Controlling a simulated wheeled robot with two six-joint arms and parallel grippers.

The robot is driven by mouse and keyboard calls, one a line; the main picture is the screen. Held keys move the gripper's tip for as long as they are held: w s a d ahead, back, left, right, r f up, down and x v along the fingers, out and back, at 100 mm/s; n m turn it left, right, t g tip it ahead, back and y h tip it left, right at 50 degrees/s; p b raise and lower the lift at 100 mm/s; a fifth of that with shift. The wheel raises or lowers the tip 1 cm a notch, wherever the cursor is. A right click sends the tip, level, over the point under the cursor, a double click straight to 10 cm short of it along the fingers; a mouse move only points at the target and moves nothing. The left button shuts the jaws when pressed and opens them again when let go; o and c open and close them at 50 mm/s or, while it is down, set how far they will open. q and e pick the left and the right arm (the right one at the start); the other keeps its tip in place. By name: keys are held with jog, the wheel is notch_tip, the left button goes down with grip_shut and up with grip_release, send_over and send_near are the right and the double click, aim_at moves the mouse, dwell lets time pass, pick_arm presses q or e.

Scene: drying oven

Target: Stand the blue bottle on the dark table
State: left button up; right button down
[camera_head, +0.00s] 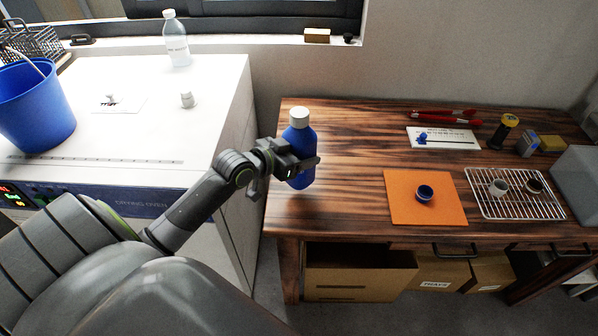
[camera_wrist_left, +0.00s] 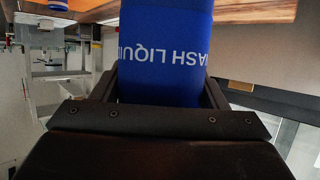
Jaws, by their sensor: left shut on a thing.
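The blue bottle (camera_head: 298,140) with a white cap is upright over the left end of the dark wooden table (camera_head: 345,135). My left gripper (camera_head: 303,166) is shut around its lower body. In the left wrist view the blue bottle (camera_wrist_left: 165,45) fills the space between the fingers, its "WASH LIQUID" lettering upside down and partly cut off. The wrist view shows the table (camera_wrist_left: 255,11) at the top edge. I cannot tell whether the bottle's base touches the table. My right gripper is not in view.
An orange mat (camera_head: 400,205) with a small blue cup (camera_head: 425,193) lies right of the bottle. A wire rack (camera_head: 515,205) with cups is farther right. The white drying oven (camera_head: 140,130) stands left, holding a blue bucket (camera_head: 35,105). Bare tabletop surrounds the bottle's right side.

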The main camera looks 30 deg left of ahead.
pick_arm(q)
jog(key=shift+f, duration=2.6)
jog(key=shift+f+b, duration=0.15)
jog(key=shift+b, duration=0.25)
jog(key=o, duration=1.5)
jog(key=shift+c, duration=0.2)
jog(key=v, duration=1.2)
jog(key=shift+p, duration=0.45)
jog(key=shift+s, duration=0.1)
